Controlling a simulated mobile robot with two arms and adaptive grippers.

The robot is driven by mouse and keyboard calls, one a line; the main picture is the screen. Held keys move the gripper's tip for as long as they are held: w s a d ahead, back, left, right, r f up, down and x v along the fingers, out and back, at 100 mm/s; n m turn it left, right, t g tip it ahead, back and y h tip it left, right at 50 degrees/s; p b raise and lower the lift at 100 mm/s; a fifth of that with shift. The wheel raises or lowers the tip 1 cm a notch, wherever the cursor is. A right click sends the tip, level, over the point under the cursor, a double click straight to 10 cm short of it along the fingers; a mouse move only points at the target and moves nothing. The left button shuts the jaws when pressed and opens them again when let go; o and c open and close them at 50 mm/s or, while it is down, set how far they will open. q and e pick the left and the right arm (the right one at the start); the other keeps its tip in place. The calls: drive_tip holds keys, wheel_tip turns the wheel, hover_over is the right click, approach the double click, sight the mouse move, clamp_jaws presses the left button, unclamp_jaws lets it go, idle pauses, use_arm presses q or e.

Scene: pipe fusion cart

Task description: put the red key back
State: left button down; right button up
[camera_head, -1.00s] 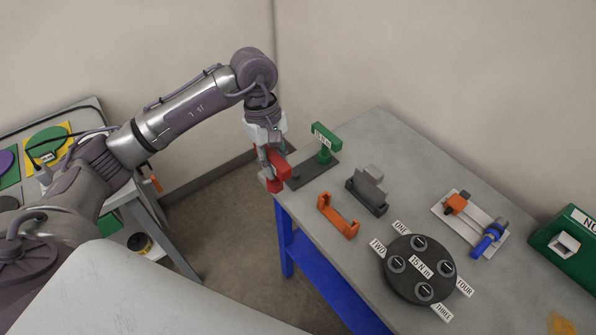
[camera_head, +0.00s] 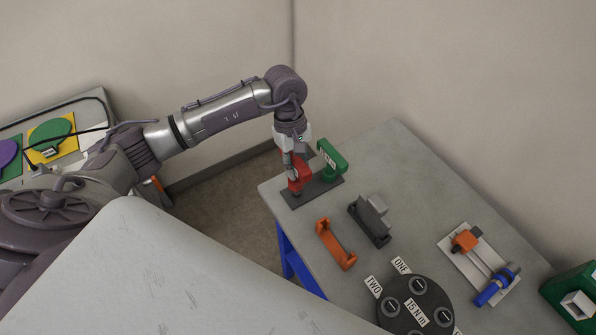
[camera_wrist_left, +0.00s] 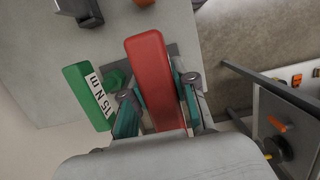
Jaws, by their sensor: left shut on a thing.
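The red key (camera_head: 300,172) is in my left gripper (camera_head: 293,178), whose fingers are shut on it. In the head view it is over the left end of a dark base plate (camera_head: 322,190); I cannot tell whether it is seated or just above. In the left wrist view the red key (camera_wrist_left: 151,70) runs between the fingers of my left gripper (camera_wrist_left: 160,100). A green key labelled 15 N m (camera_head: 331,158) stands upright at the other end of the plate, and it also shows in the left wrist view (camera_wrist_left: 86,97). My right gripper is not in view.
An orange bracket (camera_head: 335,245) and a grey block (camera_head: 371,220) lie near the plate. A round dark plate (camera_head: 415,306) with several labelled sockets, a white board (camera_head: 480,262) with orange and blue clamps, and a green box (camera_head: 575,297) are further right.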

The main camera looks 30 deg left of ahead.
use_arm(q)
drive_tip(key=shift+f, duration=0.3)
drive_tip(key=f, duration=0.1)
drive_tip(key=f+p, duration=0.1)
drive_tip(key=f, duration=0.1)
drive_tip(key=shift+w+f, duration=0.2)
drive_tip(key=shift+w, duration=0.15)
drive_tip(key=shift+s+f, duration=0.1)
drive_tip(key=shift+f+b, duration=0.3)
drive_tip(key=shift+f, duration=0.05)
drive_tip(key=shift+f+b, duration=0.3)
drive_tip(key=shift+b, duration=0.15)
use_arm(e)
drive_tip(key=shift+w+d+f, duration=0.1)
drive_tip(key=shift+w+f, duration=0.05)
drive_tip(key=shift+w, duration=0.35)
use_arm(q)
drive_tip(key=c, duration=0.9)
unclamp_jaws()
